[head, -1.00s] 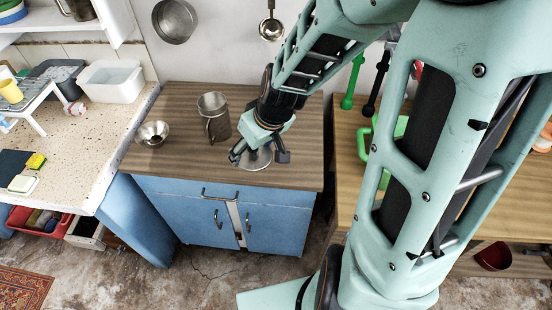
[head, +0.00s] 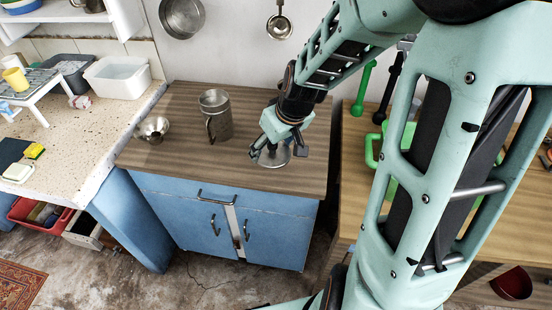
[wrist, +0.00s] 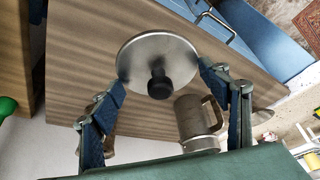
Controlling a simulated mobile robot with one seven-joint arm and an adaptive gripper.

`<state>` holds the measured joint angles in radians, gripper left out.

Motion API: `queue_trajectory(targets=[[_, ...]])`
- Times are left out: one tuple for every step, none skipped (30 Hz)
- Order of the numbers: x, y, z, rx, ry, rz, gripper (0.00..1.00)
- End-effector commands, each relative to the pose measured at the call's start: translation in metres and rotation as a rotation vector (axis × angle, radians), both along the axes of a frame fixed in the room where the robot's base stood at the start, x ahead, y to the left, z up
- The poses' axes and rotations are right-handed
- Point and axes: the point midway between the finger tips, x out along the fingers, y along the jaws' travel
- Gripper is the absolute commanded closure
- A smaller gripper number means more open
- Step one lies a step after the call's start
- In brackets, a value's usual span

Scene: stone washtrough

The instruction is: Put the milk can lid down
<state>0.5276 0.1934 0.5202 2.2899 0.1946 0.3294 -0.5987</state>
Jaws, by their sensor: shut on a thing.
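The milk can lid (head: 274,157) is a round, flat metal disc with a dark knob. My gripper (head: 278,152) is shut on it, low over the right part of the wooden cabinet top. I cannot tell whether the lid touches the wood. A metal can with a side handle (head: 216,118) stands upright left of my gripper; it also shows in the wrist view (wrist: 195,118).
The blue cabinet (head: 180,215) has a wooden top (head: 180,165). A small metal funnel-like vessel (head: 152,129) stands at its left. A speckled counter (head: 85,140) adjoins on the left. A wooden table (head: 460,245) with green items is on the right. Wood in front of the can is clear.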

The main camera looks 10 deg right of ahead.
Motion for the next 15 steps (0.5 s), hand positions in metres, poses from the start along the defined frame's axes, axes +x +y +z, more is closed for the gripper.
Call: queue_trajectory(targets=[[0.013,-0.004,-0.013,0.002,-0.002,-0.001,0.51],[0.019,-0.007,-0.017,0.002,0.000,-0.001,0.51],[0.022,-0.008,-0.023,0.001,0.001,0.002,0.51],[0.025,-0.009,-0.027,0.002,0.001,0.001,0.51],[0.029,-0.011,-0.031,0.002,0.001,0.000,0.51],[0.033,-0.013,-0.037,0.000,0.000,-0.001,0.51],[0.037,-0.015,-0.041,0.001,-0.001,-0.001,0.51],[0.040,-0.016,-0.044,0.001,-0.001,-0.002,0.51],[0.043,-0.017,-0.049,0.002,0.001,-0.001,0.51],[0.046,-0.018,-0.051,0.001,-0.001,-0.001,0.51],[0.048,-0.019,-0.053,0.000,-0.001,0.000,0.51],[0.050,-0.020,-0.056,0.001,0.000,0.000,0.51],[0.052,-0.020,-0.057,0.001,0.000,0.000,0.51],[0.053,-0.021,-0.058,0.000,0.000,0.001,0.51],[0.054,-0.021,-0.058,0.000,0.000,0.001,0.51]])
